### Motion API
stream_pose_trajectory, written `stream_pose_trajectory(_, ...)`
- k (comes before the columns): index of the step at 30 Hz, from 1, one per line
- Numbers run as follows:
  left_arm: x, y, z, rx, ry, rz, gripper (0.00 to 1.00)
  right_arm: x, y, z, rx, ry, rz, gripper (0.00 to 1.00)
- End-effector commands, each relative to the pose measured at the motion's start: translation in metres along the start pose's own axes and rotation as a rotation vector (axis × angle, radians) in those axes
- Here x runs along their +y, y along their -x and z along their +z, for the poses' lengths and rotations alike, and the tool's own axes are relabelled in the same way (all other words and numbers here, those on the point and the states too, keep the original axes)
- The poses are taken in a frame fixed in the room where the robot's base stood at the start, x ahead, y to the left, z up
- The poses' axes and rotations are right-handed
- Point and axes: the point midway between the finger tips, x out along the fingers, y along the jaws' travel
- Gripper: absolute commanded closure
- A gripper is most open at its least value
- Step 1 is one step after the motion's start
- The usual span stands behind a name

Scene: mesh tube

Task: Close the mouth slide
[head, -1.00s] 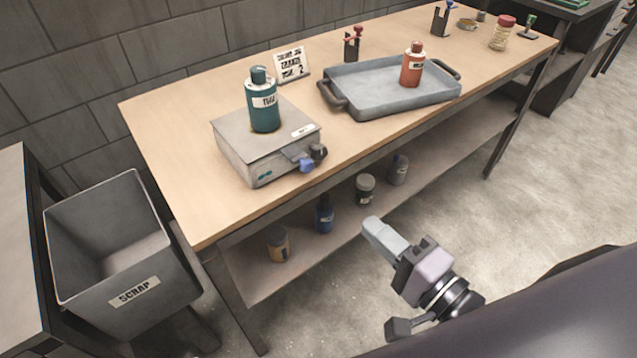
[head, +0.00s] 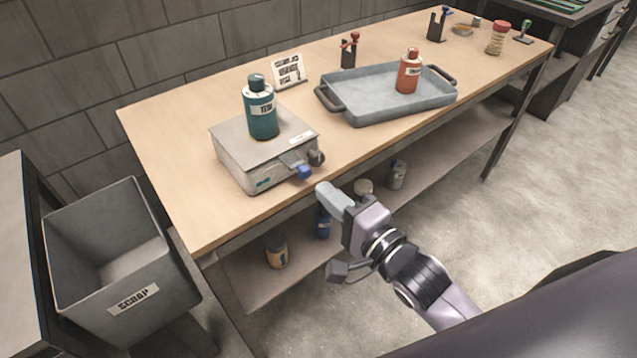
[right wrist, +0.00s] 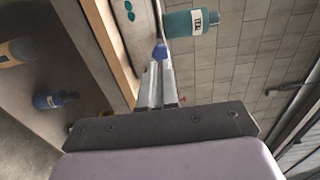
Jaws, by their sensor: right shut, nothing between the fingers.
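A grey metal box (head: 252,166) sits near the front edge of the wooden table in the head view. A teal bottle (head: 261,110) stands on its top. At its front right corner are a small grey plate (head: 293,160), a blue knob (head: 304,172) and a dark round knob (head: 316,158). I cannot tell which part is the mouth slide. My right gripper (head: 325,190) is shut and empty, just in front of and below the blue knob. In the right wrist view the blue knob (right wrist: 160,52) shows just beyond the fingertips; I cannot tell whether they touch. My left gripper is not in view.
A grey tray (head: 385,108) with a red bottle (head: 408,72) stands to the right of the box. A small sign (head: 288,70) stands behind. Several bottles and jars stand on the shelf below. A scrap bin (head: 110,270) is at left. The table's left end is clear.

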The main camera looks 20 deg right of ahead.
Motion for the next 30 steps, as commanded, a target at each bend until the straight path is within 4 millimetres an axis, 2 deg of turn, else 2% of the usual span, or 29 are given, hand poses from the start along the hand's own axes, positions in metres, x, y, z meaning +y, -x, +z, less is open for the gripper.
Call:
stream_pose_trajectory(3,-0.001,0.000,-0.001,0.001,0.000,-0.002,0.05,-0.001,-0.015,0.000,0.000,0.001,-0.002,1.00)
stream_pose_trajectory(9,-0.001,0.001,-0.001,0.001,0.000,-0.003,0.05,0.000,-0.029,0.000,0.000,0.000,0.000,1.00)
stream_pose_trajectory(24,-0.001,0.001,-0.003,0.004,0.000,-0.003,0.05,0.000,-0.035,0.000,0.000,0.000,0.000,1.00)
stream_pose_trajectory(30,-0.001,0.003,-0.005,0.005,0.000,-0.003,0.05,-0.001,-0.060,-0.001,0.003,-0.001,-0.001,1.00)
